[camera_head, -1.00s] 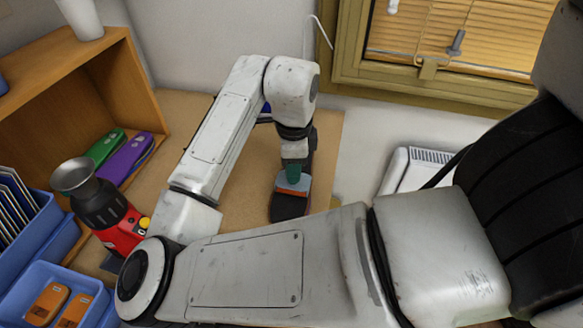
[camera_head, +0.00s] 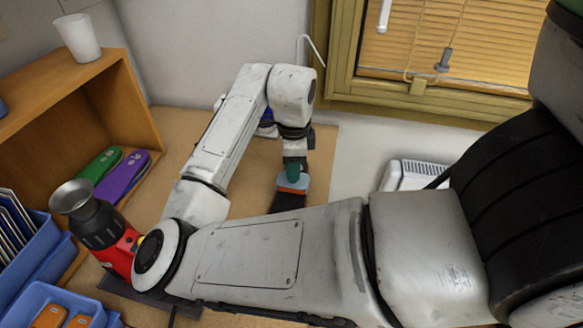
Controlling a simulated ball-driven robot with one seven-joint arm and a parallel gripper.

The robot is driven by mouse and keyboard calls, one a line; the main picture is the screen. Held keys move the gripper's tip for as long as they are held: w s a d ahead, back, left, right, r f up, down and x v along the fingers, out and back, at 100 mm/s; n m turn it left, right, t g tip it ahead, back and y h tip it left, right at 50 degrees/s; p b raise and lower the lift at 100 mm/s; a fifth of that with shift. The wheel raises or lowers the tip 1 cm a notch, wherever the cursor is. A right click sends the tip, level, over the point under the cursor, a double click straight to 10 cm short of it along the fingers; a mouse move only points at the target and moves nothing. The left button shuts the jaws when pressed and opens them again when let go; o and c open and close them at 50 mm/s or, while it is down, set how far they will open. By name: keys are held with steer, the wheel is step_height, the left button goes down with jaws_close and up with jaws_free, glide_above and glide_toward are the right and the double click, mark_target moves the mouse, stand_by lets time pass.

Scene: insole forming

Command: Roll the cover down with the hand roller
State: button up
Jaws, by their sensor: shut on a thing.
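My gripper (camera_head: 293,160) is at the far end of my arm, over the wooden table, pointing down. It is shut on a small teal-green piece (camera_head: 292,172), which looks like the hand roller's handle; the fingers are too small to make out. Just below it is a piece with grey-blue and orange parts (camera_head: 292,186). Under that lies a dark, flat piece (camera_head: 288,203), perhaps the cover, partly hidden behind my arm. I cannot tell whether the roller touches it.
A red and black device with a metal cup (camera_head: 92,222) stands left, close to my elbow. Blue bins (camera_head: 45,262) are at lower left.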

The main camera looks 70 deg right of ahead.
steer(key=shift+w+d+p, duration=0.15)
steer(key=shift+d+p, duration=0.15)
steer(key=shift+d, duration=1.2)
steer(key=shift+w+d+p, duration=0.1)
steer(key=shift+d+p, duration=0.2)
steer(key=shift+d, duration=1.2)
step_height(320, 180, up, 7)
steer(key=p, duration=0.6)
steer(key=shift+r, duration=0.1)
